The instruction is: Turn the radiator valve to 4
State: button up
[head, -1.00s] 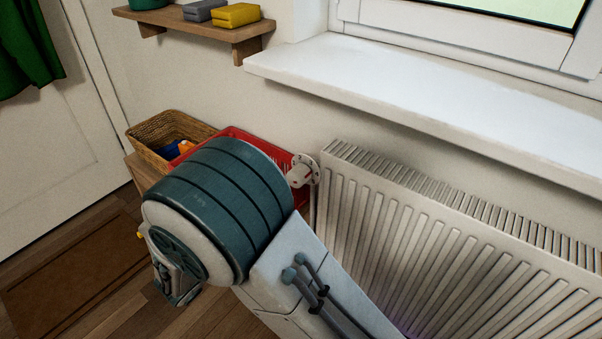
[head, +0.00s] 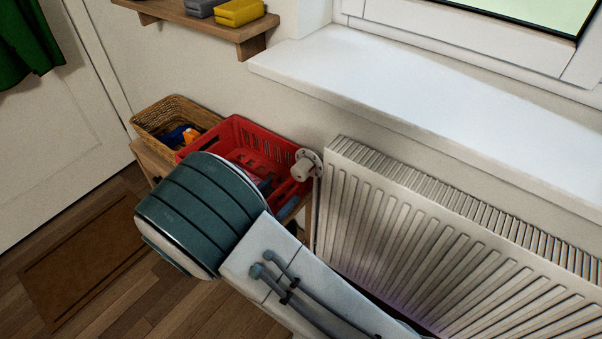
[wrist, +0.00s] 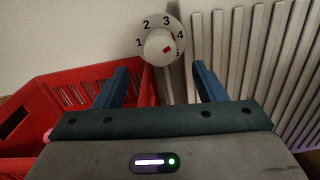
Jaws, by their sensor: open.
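The white radiator valve (head: 302,168) sits at the radiator's upper left end in the head view. In the wrist view the valve knob (wrist: 160,46) is in front of a round dial plate printed 1, 2, 3 and 4 around its upper edge. A red mark shows on the right side of the knob face, with more red near the 4; the exact setting is hard to tell. My gripper (wrist: 161,72) is open and empty. Its two blue fingers point toward the valve, which lies ahead between them, apparently untouched. The head view hides my gripper behind my arm.
The ribbed white radiator (head: 430,235) stands right of the valve, under a white windowsill (head: 420,105). A red crate (head: 250,150) and a wicker basket (head: 165,115) stand left of it on a wooden stand. A wooden shelf (head: 195,22) hangs above.

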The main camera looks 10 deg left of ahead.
aim_at(296, 176)
jog(key=b+x, duration=0.1)
jog(key=x, duration=0.7)
jog(key=shift+w+d, duration=0.15)
jog(key=shift+w, duration=0.2)
jog(key=c, duration=1)
